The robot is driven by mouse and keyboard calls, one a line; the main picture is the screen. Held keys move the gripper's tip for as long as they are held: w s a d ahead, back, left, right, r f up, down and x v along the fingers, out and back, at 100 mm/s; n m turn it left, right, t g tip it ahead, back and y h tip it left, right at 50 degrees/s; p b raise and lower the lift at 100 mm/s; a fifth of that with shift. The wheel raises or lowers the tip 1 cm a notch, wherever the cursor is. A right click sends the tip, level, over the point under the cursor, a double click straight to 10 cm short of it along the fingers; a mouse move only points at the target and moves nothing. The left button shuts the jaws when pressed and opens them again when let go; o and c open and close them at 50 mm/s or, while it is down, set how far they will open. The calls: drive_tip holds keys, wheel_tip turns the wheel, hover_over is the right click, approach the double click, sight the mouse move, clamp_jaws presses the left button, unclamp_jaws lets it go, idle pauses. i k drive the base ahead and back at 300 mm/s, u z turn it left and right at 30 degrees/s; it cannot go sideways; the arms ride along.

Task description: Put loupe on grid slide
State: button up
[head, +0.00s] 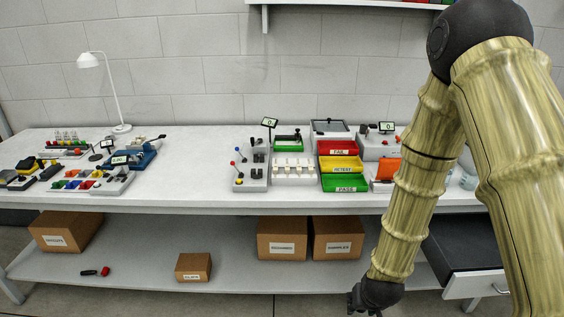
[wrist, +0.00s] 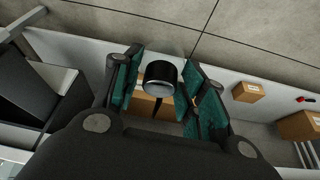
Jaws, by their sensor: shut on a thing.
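My gripper (wrist: 162,80) is shut on the loupe (wrist: 160,73), a short black cylinder with a pale, glassy end, held between the green finger pads in the wrist view. In the head view my gripper (head: 368,300) hangs at the bottom edge, low in front of the bench and below its top. Its fingers are mostly cut off there, and the loupe cannot be made out. I cannot pick out the grid slide for certain in either view.
The white bench (head: 190,180) carries several fixtures and a lamp (head: 110,90). Red, yellow and green bins (head: 345,183) stand right of the middle. An open drawer (head: 465,255) sticks out at the right. Cardboard boxes (head: 283,238) stand on the lower shelf. The bench top's middle is clear.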

sight(330, 128)
drive_tip(key=u, duration=0.2)
drive_tip(key=k, duration=0.5)
drive_tip(key=u, duration=0.75)
drive_tip(key=i, duration=1.25)
drive_tip(key=z, duration=0.8)
